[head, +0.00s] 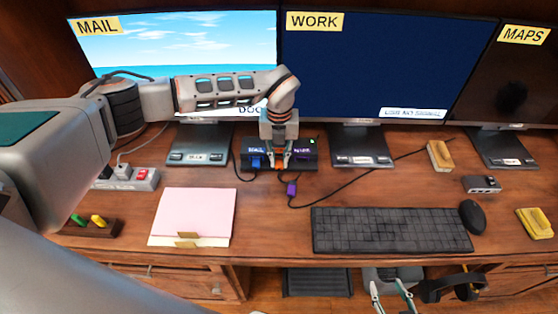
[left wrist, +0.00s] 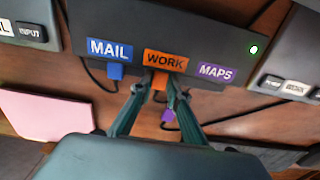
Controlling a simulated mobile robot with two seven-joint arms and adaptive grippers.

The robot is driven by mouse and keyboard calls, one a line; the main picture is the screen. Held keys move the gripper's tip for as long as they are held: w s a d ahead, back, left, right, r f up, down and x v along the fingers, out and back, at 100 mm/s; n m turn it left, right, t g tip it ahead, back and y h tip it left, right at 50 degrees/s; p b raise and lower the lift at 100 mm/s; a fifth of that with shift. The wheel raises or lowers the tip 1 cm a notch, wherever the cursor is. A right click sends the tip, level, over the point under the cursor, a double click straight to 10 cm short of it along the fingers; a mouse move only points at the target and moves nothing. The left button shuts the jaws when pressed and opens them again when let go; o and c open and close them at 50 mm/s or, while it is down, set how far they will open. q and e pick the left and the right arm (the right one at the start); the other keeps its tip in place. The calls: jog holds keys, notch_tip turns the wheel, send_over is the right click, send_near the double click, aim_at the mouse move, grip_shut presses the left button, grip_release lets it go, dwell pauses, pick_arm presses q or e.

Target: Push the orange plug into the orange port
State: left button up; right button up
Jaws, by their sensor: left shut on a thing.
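A dark dock box (left wrist: 225,45) has blue MAIL, orange WORK (left wrist: 165,62) and purple MAPS (left wrist: 215,72) labels on its front. My left gripper (head: 279,165) is at the dock front, and its fingers (left wrist: 155,88) are shut on the orange plug (left wrist: 159,82). The plug is right below the WORK label, against or very near the dock; I cannot tell how deep it sits. The port itself is hidden. My right gripper (head: 391,290) is empty, with its fingers apart, below the desk's front edge.
A blue plug (left wrist: 115,72) is at the MAIL label. A loose purple plug (head: 291,188) lies on the desk in front of the dock. A keyboard (head: 390,230), mouse (head: 472,217) and pink paper (head: 193,215) lie nearer. Monitors stand behind.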

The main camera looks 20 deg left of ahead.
aim_at(279, 163)
pick_arm(q)
jog(key=shift+w, duration=0.15)
jog(key=o, duration=1)
notch_tip(279, 163, up, 12)
jog(key=shift+r, duration=0.1)
